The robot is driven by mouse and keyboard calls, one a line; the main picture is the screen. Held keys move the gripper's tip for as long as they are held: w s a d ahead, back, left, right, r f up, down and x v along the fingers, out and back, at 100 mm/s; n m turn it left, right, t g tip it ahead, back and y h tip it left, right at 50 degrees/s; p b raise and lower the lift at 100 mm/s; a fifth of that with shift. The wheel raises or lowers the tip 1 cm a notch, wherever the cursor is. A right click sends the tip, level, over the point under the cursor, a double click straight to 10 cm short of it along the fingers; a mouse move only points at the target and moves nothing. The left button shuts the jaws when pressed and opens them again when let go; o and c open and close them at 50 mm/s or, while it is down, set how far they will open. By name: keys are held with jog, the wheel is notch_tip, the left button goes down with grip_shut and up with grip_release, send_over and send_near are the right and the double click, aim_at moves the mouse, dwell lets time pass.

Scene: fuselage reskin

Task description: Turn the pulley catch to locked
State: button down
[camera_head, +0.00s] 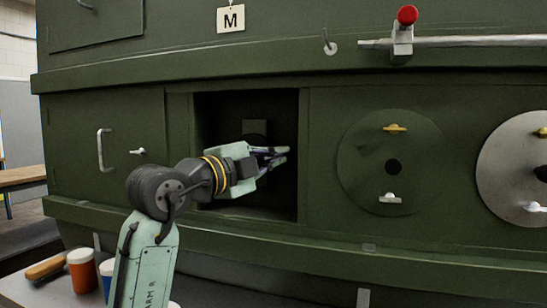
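My gripper (284,154) is in front of an open square recess (228,112) in the green panel, pointing right. Its fingertips look a little apart, with nothing visible between them. A dark block with a round part (255,128) shows dimly inside the recess, partly hidden behind my gripper. Right of it is a round green disc (362,165) with a yellow catch (394,128) at the top, a dark centre hole and a white catch (391,198) at the bottom. I cannot tell which part is the pulley catch. My gripper touches neither disc catch.
A red-knobbed clamp (404,35) sits on a metal rod (480,41) at upper right. A pale disc (508,165) is at the right edge. A handle (103,150) is at left.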

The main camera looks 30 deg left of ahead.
jog(key=shift+m+g, duration=0.5)
jog(key=shift+m, duration=0.6)
jog(key=shift+f, duration=0.1)
jog(key=c, duration=1.8)
grip_release()
jog(key=s, duration=0.4)
jog(key=s+a, duration=0.1)
jog(key=s, duration=0.3)
jog(key=s+a, duration=0.1)
jog(key=s, duration=0.3)
jog(key=shift+w, duration=0.1)
